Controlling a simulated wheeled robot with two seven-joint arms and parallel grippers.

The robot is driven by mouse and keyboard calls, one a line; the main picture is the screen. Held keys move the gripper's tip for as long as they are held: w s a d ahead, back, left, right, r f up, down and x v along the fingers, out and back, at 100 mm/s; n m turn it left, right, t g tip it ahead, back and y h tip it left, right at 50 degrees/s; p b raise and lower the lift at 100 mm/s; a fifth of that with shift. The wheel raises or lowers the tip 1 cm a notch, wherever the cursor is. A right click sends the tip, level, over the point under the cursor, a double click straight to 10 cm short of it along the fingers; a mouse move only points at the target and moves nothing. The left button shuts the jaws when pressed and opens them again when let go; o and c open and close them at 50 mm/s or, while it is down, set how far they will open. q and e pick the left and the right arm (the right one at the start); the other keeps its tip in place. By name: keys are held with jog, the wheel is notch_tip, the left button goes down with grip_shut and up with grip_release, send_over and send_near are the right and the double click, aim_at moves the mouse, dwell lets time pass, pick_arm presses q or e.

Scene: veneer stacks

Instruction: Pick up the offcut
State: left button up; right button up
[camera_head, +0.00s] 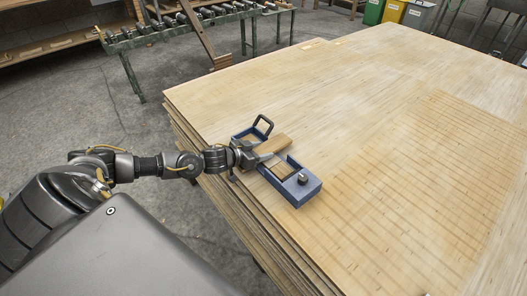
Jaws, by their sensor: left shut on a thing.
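The offcut (275,144) is a small light-brown piece of wood. It sticks out to the right from the jaws of my left gripper (257,154), which is shut on it. The gripper and offcut are over the middle of a blue tool or holder (308,187) on the veneer stack, and hide part of it. I cannot tell whether the offcut touches what is beneath it. My right gripper is not in view.
The blue thing has a dark handle (264,125) at its far end and a dark knob (302,178) at its near end. The wide veneer stack (370,85) is mostly clear to the right. A roller conveyor (180,27) and coloured bins (393,11) stand behind.

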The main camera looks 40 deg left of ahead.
pick_arm(q)
jog(key=shift+r, duration=0.1)
jog(key=shift+r, duration=0.25)
notch_tip(320, 180, up, 2)
jog(key=shift+r, duration=0.1)
jog(key=s+d+r, duration=0.2)
jog(key=s+r, duration=0.3)
jog(key=s, duration=0.1)
jog(key=s+d+r+p, duration=0.1)
jog(key=s+d+r, duration=0.1)
jog(key=s+r, duration=0.3)
jog(key=shift+s+d, duration=0.4)
jog(key=shift+s, duration=0.7)
pick_arm(e)
jog(key=s, duration=0.1)
jog(key=s+d+f, duration=0.1)
jog(key=f, duration=0.1)
jog(key=shift+s+d, duration=0.25)
jog(key=shift+s, duration=0.15)
pick_arm(q)
jog(key=shift+r, duration=0.1)
